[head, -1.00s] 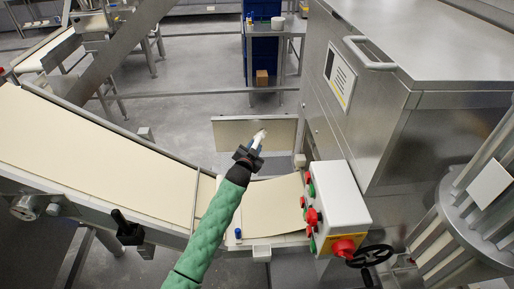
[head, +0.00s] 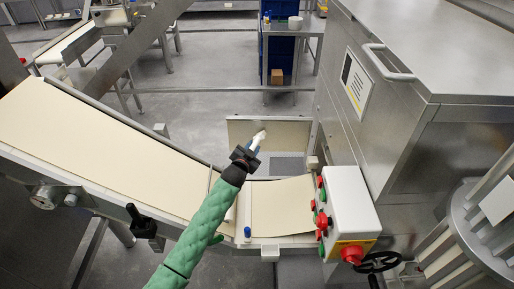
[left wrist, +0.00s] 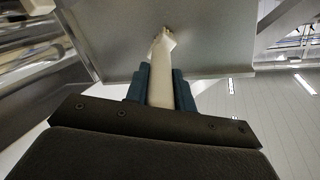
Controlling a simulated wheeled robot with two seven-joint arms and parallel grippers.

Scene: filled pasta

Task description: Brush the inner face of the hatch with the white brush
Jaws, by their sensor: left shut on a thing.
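My left gripper (head: 247,154) reaches in from the left on its green-sleeved arm, over the conveyor. It is shut on the white brush (head: 257,140), whose head points up and away toward the hatch. The brush also shows in the left wrist view (left wrist: 161,80), between the blue fingers, its head in front of a flat grey panel. The hatch (head: 290,134) is a beige-grey panel behind the lower conveyor end. The brush head overlaps it in the head view; I cannot tell whether it touches. My right gripper is not in view.
The cream conveyor belt (head: 110,130) slopes down from the left. A control box (head: 350,205) with red and green buttons and a black handwheel (head: 378,262) stand right of the gripper. A large steel machine (head: 430,70) fills the right side.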

